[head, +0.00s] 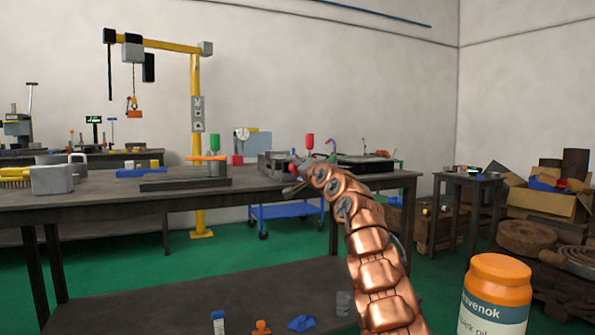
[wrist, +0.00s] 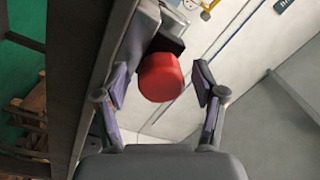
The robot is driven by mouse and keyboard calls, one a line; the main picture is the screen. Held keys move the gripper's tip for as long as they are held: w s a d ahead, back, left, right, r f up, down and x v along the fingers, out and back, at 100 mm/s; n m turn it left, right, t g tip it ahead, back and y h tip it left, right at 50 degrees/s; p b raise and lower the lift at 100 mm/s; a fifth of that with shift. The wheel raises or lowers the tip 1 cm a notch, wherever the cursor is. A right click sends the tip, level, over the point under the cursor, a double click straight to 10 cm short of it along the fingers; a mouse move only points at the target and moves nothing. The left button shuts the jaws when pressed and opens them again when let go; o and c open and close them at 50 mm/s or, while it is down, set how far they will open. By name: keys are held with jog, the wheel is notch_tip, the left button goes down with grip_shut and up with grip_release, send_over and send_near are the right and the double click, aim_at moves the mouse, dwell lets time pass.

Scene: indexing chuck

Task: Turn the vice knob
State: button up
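In the wrist view a rounded red knob (wrist: 160,77) sticks out from a dark grey body, the vice (wrist: 138,42). My gripper (wrist: 162,86) is open, with one finger on each side of the knob. A gap shows between the knob and each finger, so neither finger touches it. In the head view the grey vice (head: 268,163) stands on the dark workbench. The knob is mostly hidden there by the arm's end.
An orange-lidded jar (head: 495,295) stands at the front right. A yellow crane (head: 196,100) rises behind the bench.

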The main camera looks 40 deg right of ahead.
jog(key=shift+s, duration=0.2)
jog(key=v, duration=1.1)
jog(key=shift+s+a, duration=0.15)
jog(key=shift+s, duration=0.1)
dwell(1.1)
dwell(0.6)
